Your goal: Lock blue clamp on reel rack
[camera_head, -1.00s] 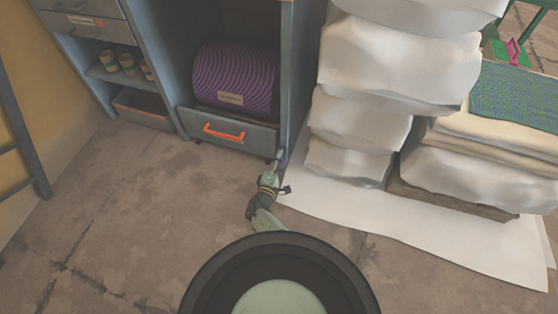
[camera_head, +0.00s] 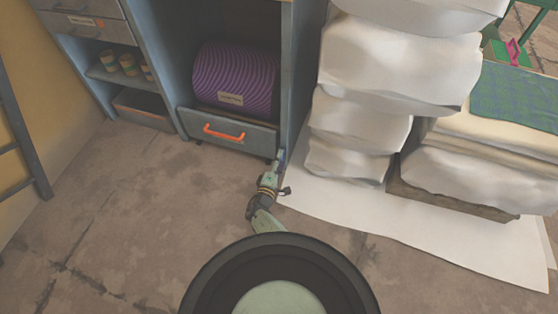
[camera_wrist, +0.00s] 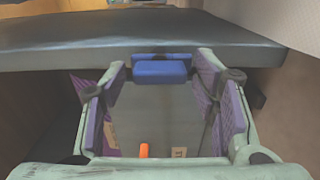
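The blue clamp (camera_wrist: 160,71) is a small block at the edge of a grey-blue rack panel (camera_wrist: 60,52) in the wrist view. My gripper (camera_wrist: 162,78) has its two purple-padded fingers spread on either side of the clamp, with a visible gap on each side. In the head view my gripper (camera_head: 280,160) is low beside the right post of the reel rack (camera_head: 291,75), and the clamp cannot be made out clearly there. A purple striped reel (camera_head: 235,75) sits inside the rack.
A drawer with an orange handle (camera_head: 224,133) is below the reel. Stacked white wrapped bundles (camera_head: 395,60) stand close to the right of the rack, on a white sheet (camera_head: 430,235). The floor (camera_head: 140,215) to the left is clear.

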